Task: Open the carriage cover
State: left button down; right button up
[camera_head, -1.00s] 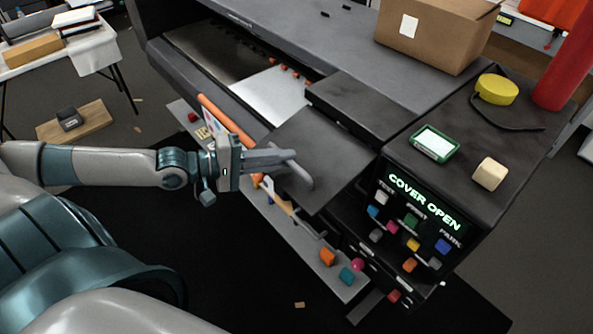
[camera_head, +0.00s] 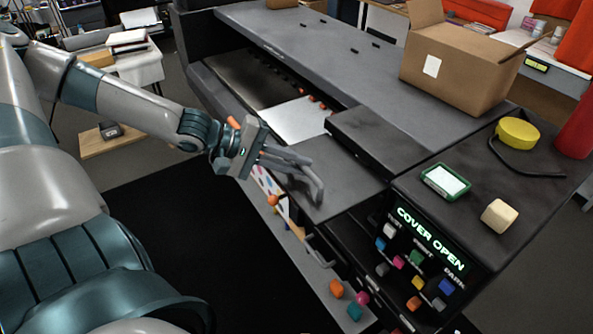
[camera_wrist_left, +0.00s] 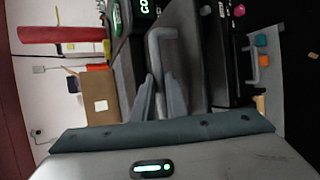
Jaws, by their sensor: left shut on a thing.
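The carriage cover (camera_head: 345,178) is a dark grey flat panel at the front of the large printer (camera_head: 345,55), left of the control panel. A grey bar handle (camera_head: 314,188) sits at its near left edge. My left gripper (camera_head: 295,162) is shut on this handle. In the left wrist view, my gripper's two fingers (camera_wrist_left: 160,95) close around the handle (camera_wrist_left: 158,42), with the cover (camera_wrist_left: 184,60) beside it. The printer's screen (camera_head: 430,238) reads "COVER OPEN". The cover's hinge is not clear. My right gripper is not in view.
Coloured buttons (camera_head: 416,257) sit below the screen. A green-framed device (camera_head: 446,181), a beige block (camera_head: 499,215), a yellow disc (camera_head: 518,133) and a cardboard box (camera_head: 462,65) rest on top. A lower shelf with small coloured pieces runs along the front. Dark floor lies left.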

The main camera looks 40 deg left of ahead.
pick_arm(q)
jog(key=shift+w+d+r+g+y, duration=0.15)
jog(key=shift+w+r+g, duration=0.1)
jog(key=shift+r, duration=0.25)
jog(key=shift+w+r+g+y, duration=0.15)
jog(key=shift+w+r+g, duration=0.1)
jog(key=shift+r, duration=0.25)
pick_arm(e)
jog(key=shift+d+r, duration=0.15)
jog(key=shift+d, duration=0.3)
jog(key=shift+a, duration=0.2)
